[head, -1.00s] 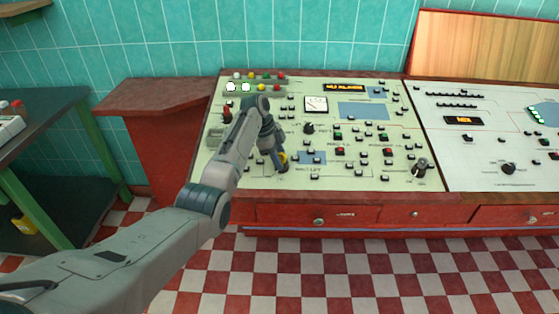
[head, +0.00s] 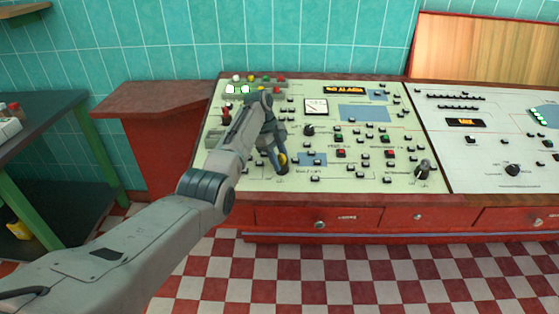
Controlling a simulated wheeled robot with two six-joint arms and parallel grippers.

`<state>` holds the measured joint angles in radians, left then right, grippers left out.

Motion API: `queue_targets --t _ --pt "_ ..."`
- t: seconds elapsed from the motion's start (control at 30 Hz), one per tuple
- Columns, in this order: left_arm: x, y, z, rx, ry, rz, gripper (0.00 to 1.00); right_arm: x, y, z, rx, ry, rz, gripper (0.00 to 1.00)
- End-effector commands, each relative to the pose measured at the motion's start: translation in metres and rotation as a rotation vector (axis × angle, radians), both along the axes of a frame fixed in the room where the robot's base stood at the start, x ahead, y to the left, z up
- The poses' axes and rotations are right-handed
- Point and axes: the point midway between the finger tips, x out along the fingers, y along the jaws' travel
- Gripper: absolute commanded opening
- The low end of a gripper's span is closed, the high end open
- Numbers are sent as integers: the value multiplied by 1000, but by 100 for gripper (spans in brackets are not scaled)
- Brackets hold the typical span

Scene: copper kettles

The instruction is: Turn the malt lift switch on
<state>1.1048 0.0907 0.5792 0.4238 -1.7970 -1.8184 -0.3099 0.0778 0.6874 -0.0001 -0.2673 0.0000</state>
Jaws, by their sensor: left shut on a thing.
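The control panel (head: 225,170) is a sloped cream board with many small black switches, lamps and knobs. The malt lift switch (head: 284,159) shows as a small yellow and dark piece in the lower left of the panel, beside a label that seems to read malt lift. My left gripper (head: 281,166) reaches down to it and is shut on it. The fingers and wrist hide most of the switch, so its position cannot be read. My right gripper is not in view.
A red lever (head: 227,116) stands at the panel's left edge, close to my left arm. A dark lever (head: 423,168) stands at the lower right. Red drawers (head: 350,216) lie below the panel. The checkered floor (head: 330,275) in front is clear.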

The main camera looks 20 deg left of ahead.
Motion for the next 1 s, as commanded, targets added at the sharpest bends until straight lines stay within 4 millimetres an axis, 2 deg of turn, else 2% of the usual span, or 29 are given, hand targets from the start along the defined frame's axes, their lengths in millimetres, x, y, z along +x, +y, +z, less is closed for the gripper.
queue_targets --t 0.4,0.43,0.5,0.53,0.83,0.97,1.0 --pt "1 0 3 1 -6 -4 13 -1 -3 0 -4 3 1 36" --pt "1 0 3 1 -6 -4 42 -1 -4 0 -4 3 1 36" --pt "1 0 2 1 -6 -4 55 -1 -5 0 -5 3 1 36" --pt "1 0 2 1 -5 -4 58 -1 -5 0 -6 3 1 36" --pt "1 1 3 0 -4 -3 58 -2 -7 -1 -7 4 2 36" --pt "3 6 14 1 -6 -2 58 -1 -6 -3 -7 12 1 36" --pt "3 9 20 1 -6 -2 58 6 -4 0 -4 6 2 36"
